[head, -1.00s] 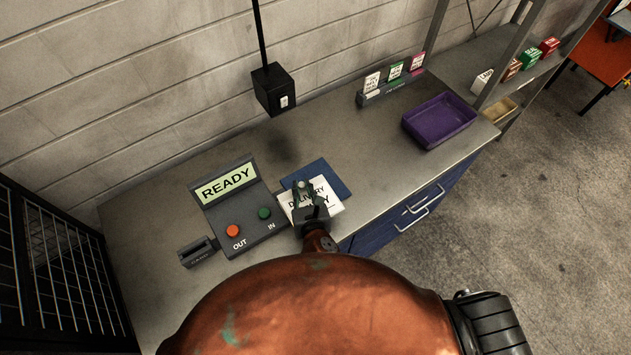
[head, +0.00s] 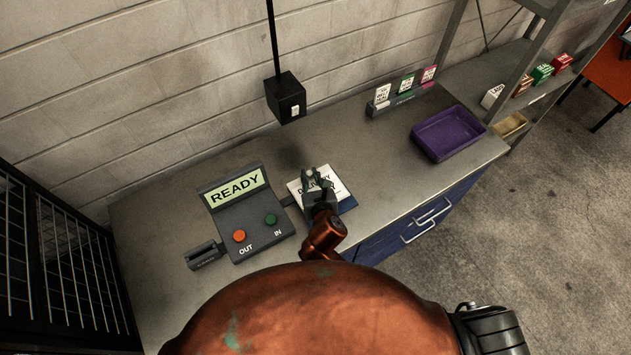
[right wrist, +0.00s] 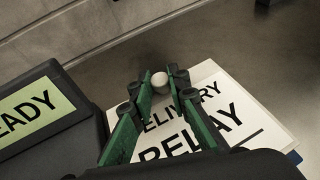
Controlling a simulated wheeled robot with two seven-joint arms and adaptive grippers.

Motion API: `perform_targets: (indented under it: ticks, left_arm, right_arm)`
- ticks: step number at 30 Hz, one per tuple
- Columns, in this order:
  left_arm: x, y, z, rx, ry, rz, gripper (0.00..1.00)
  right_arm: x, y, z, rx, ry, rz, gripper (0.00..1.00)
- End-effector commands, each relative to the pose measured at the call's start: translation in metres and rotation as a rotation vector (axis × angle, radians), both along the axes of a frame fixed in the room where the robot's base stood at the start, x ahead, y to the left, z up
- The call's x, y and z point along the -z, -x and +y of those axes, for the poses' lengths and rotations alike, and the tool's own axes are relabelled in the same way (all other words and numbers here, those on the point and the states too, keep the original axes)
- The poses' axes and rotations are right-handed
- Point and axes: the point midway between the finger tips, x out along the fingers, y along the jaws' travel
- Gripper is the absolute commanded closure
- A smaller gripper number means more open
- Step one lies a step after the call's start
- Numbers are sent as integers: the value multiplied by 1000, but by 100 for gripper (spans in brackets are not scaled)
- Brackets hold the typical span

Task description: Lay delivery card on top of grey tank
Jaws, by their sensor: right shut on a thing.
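The delivery card (head: 337,180) is a white sheet with black lettering, over a blue mat (head: 349,204) on the grey bench. In the right wrist view the card (right wrist: 215,84) shows "RELAY" in large print, partly hidden by the fingers. My right gripper (head: 312,178) is shut on the card's small white knob (right wrist: 160,79), which sits between the green fingertips (right wrist: 160,92). I cannot tell exactly how far the card is above the mat. No grey tank can be made out in these views. My left gripper is out of view.
A console (head: 247,215) with a READY display stands left of the card. A black box (head: 286,98) hangs behind it. A purple tray (head: 447,134) and a card rack (head: 403,98) stand on the right. Dark mesh (head: 60,260) is at far left. Bare bench lies between card and tray.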

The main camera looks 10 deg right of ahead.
Motion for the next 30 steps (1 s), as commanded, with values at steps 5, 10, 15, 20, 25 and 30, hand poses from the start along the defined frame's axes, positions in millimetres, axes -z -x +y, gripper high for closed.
perform_targets:
  ticks: [5,10,15,20,25,30]
  left_arm:
    - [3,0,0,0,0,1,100]
    - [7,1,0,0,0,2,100]
    - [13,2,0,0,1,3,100]
    - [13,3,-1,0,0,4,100]
    - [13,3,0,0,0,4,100]
    - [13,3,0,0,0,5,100]
  right_arm:
    - [14,-7,-10,0,1,-2,100]
    - [31,-13,-18,0,-1,1,100]
    - [54,-12,-17,1,-2,2,100]
    - [55,-12,-17,-1,-1,-2,100]
    - [55,-12,-17,-1,0,-2,100]
    - [56,-12,-17,-1,0,-1,77]
